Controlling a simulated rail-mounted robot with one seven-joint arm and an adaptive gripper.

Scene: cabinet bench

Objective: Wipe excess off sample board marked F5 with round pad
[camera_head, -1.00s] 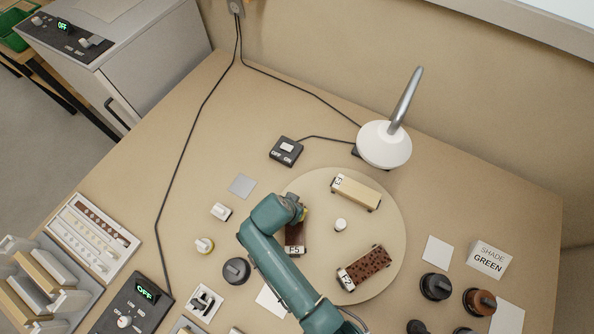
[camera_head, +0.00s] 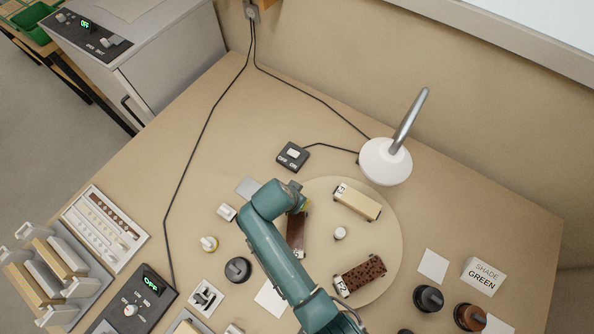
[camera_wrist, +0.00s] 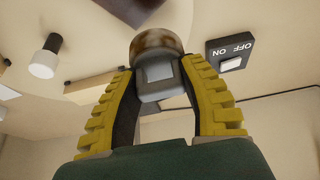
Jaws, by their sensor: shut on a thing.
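The board F5 (camera_head: 297,228) is a dark reddish-brown block on the left of the round turntable (camera_head: 391,216). My arm covers part of it, and its label is hidden now. My gripper (camera_head: 301,203) is over the board's far end, mostly hidden behind my arm in the head view. In the wrist view my gripper's yellow fingers (camera_wrist: 160,100) are shut on the round pad (camera_wrist: 157,43), which has a brown-stained face and a grey grip. A dark brown surface (camera_wrist: 130,8) shows beyond it at the top. I cannot tell whether the pad touches the board.
A cream board (camera_head: 357,201) and a brown spotted board (camera_head: 361,274) share the turntable with a small white knob (camera_head: 340,233). A lamp (camera_head: 385,161) and its switch box (camera_head: 292,156) stand behind. Round-handled tools (camera_head: 237,269) and pale squares lie nearby.

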